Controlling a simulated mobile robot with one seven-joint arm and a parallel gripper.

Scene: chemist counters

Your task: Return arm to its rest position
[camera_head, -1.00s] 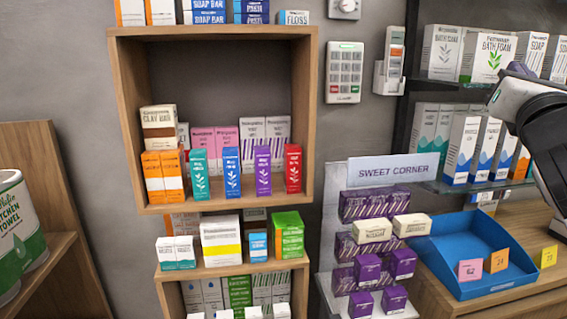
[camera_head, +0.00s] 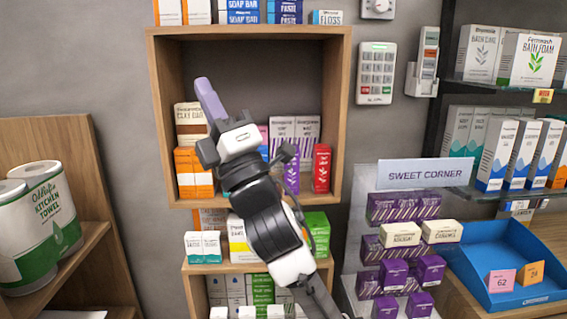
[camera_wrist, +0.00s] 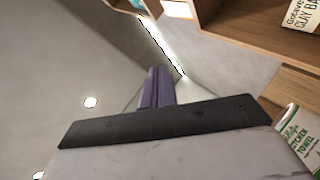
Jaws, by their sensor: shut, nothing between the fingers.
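My gripper (camera_head: 211,103) is in the middle of the head view, raised in front of the wooden wall cubby (camera_head: 155,115). Its purple fingers point up and to the left and look closed together, with nothing held. The purple fingers also show in the wrist view (camera_wrist: 156,90), pressed side by side. My black and white arm rises from the lower edge of the head view and hides part of the cubby's boxes and of the shelf below.
Kitchen towel rolls (camera_head: 42,215) stand on a wooden shelf at left. A sweets stand (camera_head: 415,172), a blue tray (camera_head: 470,262) and shelves of boxes are at right. Bare grey wall (camera_head: 75,80) lies left of the cubby.

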